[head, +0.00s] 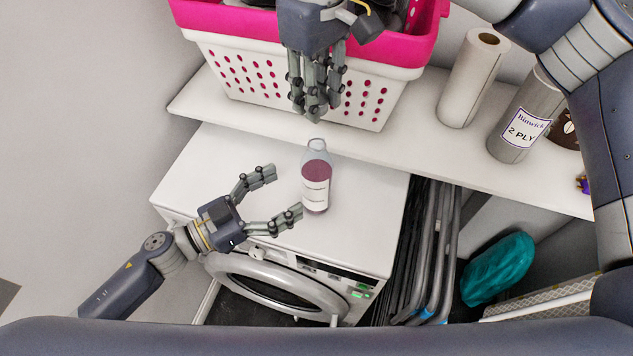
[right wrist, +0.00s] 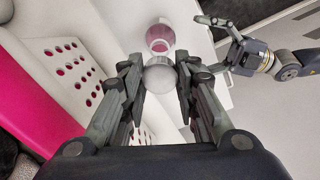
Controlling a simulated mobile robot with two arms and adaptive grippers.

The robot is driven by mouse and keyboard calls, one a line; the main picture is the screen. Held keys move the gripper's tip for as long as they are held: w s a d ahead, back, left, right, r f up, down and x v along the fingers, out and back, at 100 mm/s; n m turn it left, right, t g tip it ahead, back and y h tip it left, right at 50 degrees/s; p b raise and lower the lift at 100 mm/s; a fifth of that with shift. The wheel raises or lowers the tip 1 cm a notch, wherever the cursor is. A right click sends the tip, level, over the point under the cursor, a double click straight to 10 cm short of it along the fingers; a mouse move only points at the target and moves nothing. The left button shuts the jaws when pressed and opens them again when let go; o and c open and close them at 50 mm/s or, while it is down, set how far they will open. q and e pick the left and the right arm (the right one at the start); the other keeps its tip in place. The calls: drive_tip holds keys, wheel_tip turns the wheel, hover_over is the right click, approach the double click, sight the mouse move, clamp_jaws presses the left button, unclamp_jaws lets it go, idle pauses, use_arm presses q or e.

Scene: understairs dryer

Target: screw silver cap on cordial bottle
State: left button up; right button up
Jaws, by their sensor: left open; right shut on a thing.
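The cordial bottle (head: 316,183) is clear with pinkish-red liquid and a white label. It stands upright on the white dryer top (head: 360,190), its neck bare in the head view. My left gripper (head: 287,191) is open beside the bottle's left side, its fingers spread toward the bottle and not closed on it. My right gripper (head: 316,116) points down above and behind the bottle. In the right wrist view it is shut on the round silver cap (right wrist: 158,76), with the bottle (right wrist: 160,38) beyond, apart from the cap. The fingers hide the cap in the head view.
A pink-and-white laundry basket (head: 235,68) stands on the white shelf (head: 400,145) behind the dryer. Paper rolls (head: 470,78) stand to its right. Folded metal frames (head: 430,240) fill the gap right of the dryer. The dryer top around the bottle is clear.

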sight(317, 175)
use_arm(q)
drive_tip(key=x, duration=0.8)
drive_tip(key=shift+w+d, duration=0.2)
drive_tip(key=shift+d, duration=0.05)
drive_tip(key=shift+c, duration=0.2)
drive_tip(key=c, duration=1.6)
drive_tip(key=shift+o, duration=0.2)
use_arm(e)
drive_tip(key=shift+f, duration=2.5)
drive_tip(key=shift+f, duration=0.9)
drive_tip(key=shift+f, duration=0.55)
